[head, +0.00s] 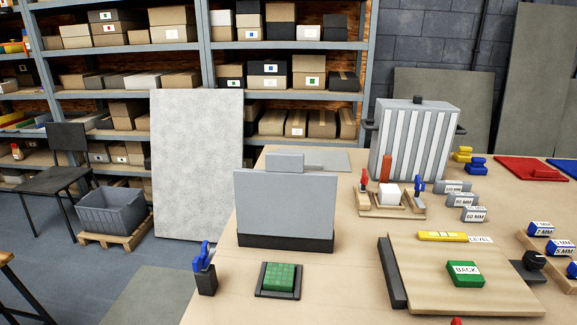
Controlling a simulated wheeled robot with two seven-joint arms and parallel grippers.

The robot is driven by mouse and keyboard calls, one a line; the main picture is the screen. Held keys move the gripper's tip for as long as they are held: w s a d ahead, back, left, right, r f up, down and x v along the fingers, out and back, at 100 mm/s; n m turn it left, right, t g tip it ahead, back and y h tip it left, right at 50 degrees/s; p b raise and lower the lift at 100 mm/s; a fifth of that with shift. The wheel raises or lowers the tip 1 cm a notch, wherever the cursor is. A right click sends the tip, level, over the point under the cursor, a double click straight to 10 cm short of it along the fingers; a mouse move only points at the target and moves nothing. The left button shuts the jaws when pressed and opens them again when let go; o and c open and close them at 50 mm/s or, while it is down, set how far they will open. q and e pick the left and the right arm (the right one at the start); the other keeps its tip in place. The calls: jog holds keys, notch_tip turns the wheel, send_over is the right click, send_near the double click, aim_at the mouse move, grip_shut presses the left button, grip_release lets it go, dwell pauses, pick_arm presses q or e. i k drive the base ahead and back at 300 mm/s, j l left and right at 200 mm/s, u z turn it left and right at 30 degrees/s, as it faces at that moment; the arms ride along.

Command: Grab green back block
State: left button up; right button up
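The green block (465,273) has a white label reading BACK on its top. It lies flat on a light wooden board (425,290), right of the board's middle. A yellow level (442,236) lies behind it near the board's back edge, apart from the block. Neither of my grippers shows in the head view, so nothing is seen touching the block.
A dark bar (392,273) edges the board's left side. A green mosaic tile (280,277) sits in a black tray. A grey upright panel (286,203) and labelled blocks (473,214) stand behind. Bare table (340,290) lies left of the board.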

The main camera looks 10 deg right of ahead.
aim_at(465, 273)
jog(key=z, duration=1.55)
jog(key=l+u, duration=0.45)
